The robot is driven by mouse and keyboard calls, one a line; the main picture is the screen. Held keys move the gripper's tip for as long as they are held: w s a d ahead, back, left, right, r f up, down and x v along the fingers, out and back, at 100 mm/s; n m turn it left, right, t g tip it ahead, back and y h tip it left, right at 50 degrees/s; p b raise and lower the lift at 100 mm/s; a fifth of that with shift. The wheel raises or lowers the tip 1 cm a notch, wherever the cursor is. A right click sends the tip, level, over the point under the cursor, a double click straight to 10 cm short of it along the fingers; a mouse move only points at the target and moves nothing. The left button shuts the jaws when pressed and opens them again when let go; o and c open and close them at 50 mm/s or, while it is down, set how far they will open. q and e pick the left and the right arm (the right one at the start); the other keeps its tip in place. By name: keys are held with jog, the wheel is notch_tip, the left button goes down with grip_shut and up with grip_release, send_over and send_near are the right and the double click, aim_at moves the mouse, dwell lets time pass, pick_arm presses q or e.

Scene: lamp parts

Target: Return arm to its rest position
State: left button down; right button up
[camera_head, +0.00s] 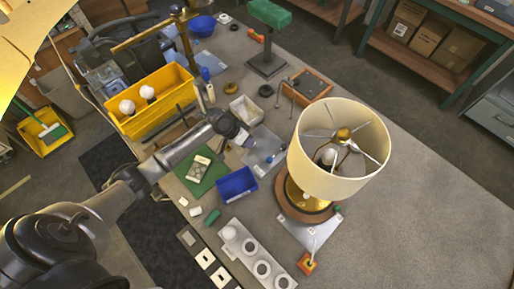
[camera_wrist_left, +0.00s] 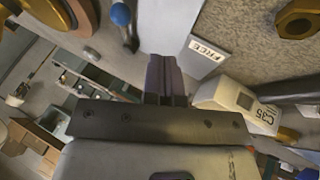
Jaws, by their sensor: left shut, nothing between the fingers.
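My left arm comes in from the lower left of the head view. My left gripper (camera_head: 249,142) is above the workbench, to the left of the lamp and apart from it. In the left wrist view its fingers (camera_wrist_left: 163,72) are together, with nothing between them. The lamp stands upright, with a cream shade (camera_head: 309,171) on a brass and wood base (camera_head: 298,206). Inside the open top of the shade a white bulb (camera_head: 328,156) shows partly. My right gripper is not in view.
A yellow bin (camera_head: 153,122) with two white bulbs stands at the bench's left. A blue bin (camera_head: 237,185), a white tray (camera_head: 246,110) and a green mat (camera_head: 207,174) lie close around the gripper. The bench right of the lamp (camera_head: 430,190) is clear.

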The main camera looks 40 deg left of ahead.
pick_arm(q)
jog(key=shift+v, duration=2.8)
